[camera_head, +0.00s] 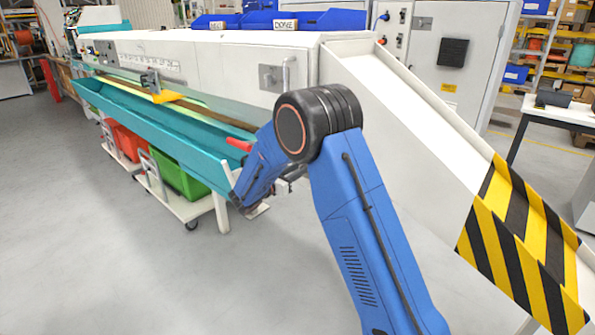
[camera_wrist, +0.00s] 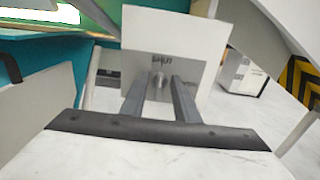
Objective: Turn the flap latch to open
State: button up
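In the wrist view, an upright white panel carries a grey metal plate (camera_wrist: 140,68) with a short dark label that seems to read SHUT upside down. In the head view, my arm reaches down beside the teal trough's near end; the gripper and knob are mostly hidden there.
A green crate (camera_head: 182,178) sits on a cart below. A white chute with a striped end (camera_head: 525,250) slopes down at right. The left floor is clear.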

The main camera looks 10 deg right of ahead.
jog(key=shift+w+d, duration=0.1)
jog(key=shift+d, duration=0.05)
grip_shut()
jog(key=shift+m, duration=0.3)
jog(key=m, duration=1.1)
jog(key=s+f+m, duration=0.1)
jog(key=m, duration=0.5)
jog(key=shift+d+f, duration=0.1)
jog(key=shift+d, duration=0.2)
jog(key=shift+m, duration=0.3)
